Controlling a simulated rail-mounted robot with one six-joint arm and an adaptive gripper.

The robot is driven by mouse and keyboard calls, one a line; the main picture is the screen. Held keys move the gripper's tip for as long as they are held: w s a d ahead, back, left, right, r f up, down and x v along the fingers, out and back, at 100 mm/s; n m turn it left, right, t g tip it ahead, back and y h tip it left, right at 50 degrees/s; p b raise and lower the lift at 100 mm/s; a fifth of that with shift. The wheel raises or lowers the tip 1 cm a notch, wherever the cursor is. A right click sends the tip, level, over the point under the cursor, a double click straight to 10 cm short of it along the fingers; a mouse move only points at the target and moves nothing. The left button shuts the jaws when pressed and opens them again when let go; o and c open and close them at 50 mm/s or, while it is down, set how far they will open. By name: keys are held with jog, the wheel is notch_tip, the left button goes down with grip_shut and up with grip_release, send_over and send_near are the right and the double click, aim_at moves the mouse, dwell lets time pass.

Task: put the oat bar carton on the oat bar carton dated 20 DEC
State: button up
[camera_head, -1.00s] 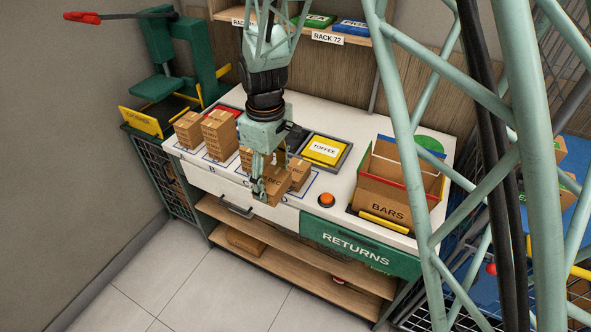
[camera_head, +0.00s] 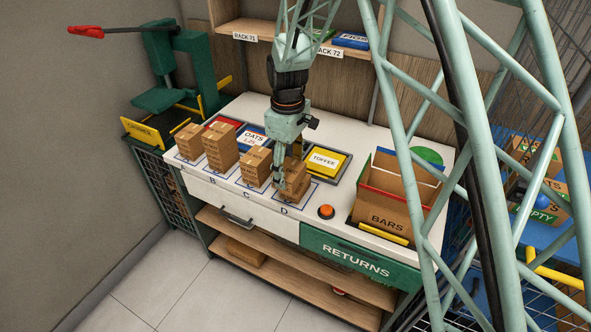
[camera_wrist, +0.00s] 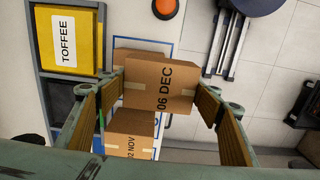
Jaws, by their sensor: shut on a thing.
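My gripper (camera_head: 287,181) is shut on an oat bar carton dated 06 DEC, and its two fingers show on either side of the carton in the wrist view (camera_wrist: 165,90). The held brown carton (camera_wrist: 153,82) is at spot D, over or against another carton (camera_wrist: 135,58) whose date is hidden. I cannot tell if they touch. A carton dated 02 NOV (camera_wrist: 130,140) is beside it, lower in the wrist view. In the head view the cartons at D (camera_head: 297,174) are partly behind the fingers. No 20 DEC date is readable.
An orange button (camera_head: 326,211) and an open BARS box (camera_head: 390,205) are to the right.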

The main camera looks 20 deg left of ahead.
aim_at(296, 160)
jog(key=shift+w+d+f, duration=0.1)
jog(key=shift+w+d, duration=0.05)
jog(key=shift+w, duration=0.85)
jog(key=shift+w+d+f, duration=0.1)
jog(key=shift+w, duration=0.85)
jog(key=shift+w+d+f, duration=0.1)
jog(key=shift+w, duration=0.35)
jog(key=shift+f+p, duration=0.35)
jog(key=shift+f, duration=1.3)
jog(key=shift+f, duration=0.15)
jog(key=o, duration=0.9)
jog(key=shift+o, duration=0.2)
jog(key=shift+r, duration=6.15)
